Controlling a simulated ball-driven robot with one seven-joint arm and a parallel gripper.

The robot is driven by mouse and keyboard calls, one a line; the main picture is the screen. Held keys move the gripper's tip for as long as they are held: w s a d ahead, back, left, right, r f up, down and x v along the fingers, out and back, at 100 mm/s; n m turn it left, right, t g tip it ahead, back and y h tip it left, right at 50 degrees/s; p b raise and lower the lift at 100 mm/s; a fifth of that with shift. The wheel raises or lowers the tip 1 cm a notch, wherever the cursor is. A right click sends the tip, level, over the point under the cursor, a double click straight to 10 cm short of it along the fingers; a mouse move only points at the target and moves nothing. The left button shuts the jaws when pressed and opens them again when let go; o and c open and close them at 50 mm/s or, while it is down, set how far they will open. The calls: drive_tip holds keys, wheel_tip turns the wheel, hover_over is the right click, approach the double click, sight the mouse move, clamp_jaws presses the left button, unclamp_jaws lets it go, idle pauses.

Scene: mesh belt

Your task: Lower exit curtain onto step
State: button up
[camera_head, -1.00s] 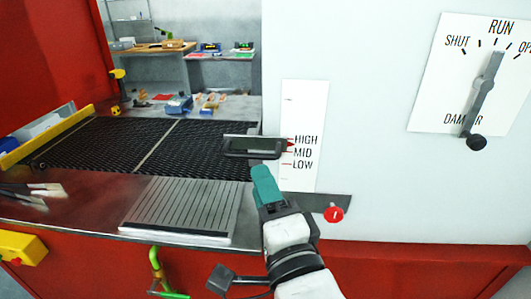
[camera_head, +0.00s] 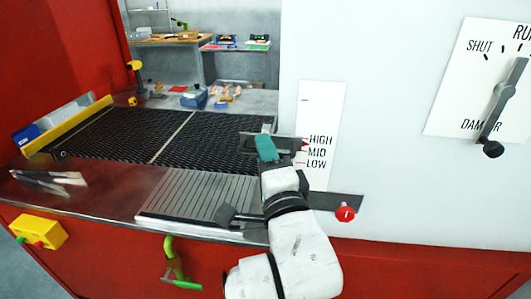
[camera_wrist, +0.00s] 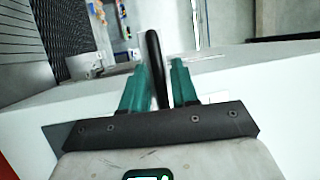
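The exit curtain's dark handle bar (camera_head: 290,144) sits at the right end of the mesh belt (camera_head: 100,133). Its red pointer (camera_head: 304,143) is close to the HIGH mark on the white HIGH/MID/LOW scale (camera_head: 318,125). My gripper (camera_head: 265,143) is at the bar and hides part of it. In the wrist view, the teal fingers (camera_wrist: 160,85) stand apart on either side of a dark upright bar (camera_wrist: 154,58), which looks like the handle. The bar is nearer the left finger; contact cannot be told. The step is not clearly identifiable.
A ribbed metal plate (camera_head: 195,200) lies in front of the belt. A dark bar with a red knob (camera_head: 345,213) is below the scale. A damper lever (camera_head: 503,95) is on the white wall at right. A yellow box (camera_head: 38,231) is on the red front.

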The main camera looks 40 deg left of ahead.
clamp_jaws()
wheel_tip(320, 180, down, 10)
drive_tip(key=b, duration=0.5)
drive_tip(key=shift+b, duration=0.35)
drive_tip(key=shift+c, duration=0.3)
unclamp_jaws()
drive_tip(key=shift+s, duration=0.1)
drive_tip(key=shift+o, duration=1.4)
drive_tip(key=r+p+v, duration=0.2)
drive_tip(key=p+v, duration=0.1)
drive_tip(key=v, duration=0.9)
drive_tip(key=shift+d+f, duration=0.3)
drive_tip(key=shift+f, duration=0.05)
drive_tip(key=shift+p, duration=0.35)
